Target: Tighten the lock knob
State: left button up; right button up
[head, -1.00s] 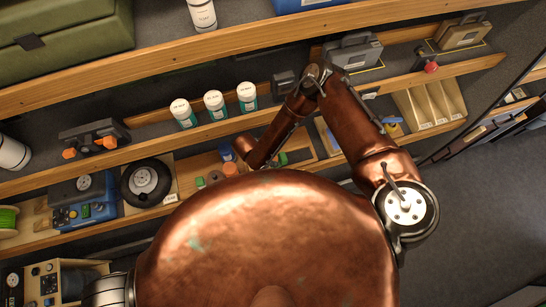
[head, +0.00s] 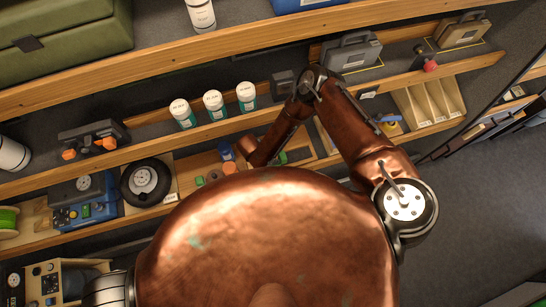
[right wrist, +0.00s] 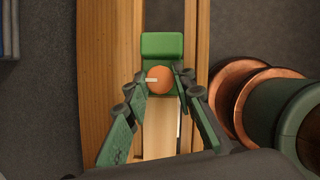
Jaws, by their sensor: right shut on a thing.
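The lock knob (right wrist: 160,80) is round and orange with a pale pointer mark on its left side. It sits at the near end of a green block (right wrist: 162,47) on a wooden rail. My right gripper (right wrist: 161,78) has one finger on each side of the knob and is shut on it. In the head view my right arm reaches down to the lower shelf, and its gripper is hidden there. My left gripper is not in view.
In the right wrist view, copper-edged round parts and a green cylinder (right wrist: 286,112) lie just right of the gripper. In the head view, white bottles (head: 214,103) stand on the shelf above, with a black round device (head: 146,182) further left.

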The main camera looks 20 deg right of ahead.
grip_shut()
jog(key=shift+w+m+g, duration=0.1)
jog(key=shift+m+g, duration=0.5)
jog(key=shift+m, duration=0.9)
jog(key=o, duration=0.8)
grip_release()
jog(key=v, duration=1.2)
jog(key=shift+a, duration=0.1)
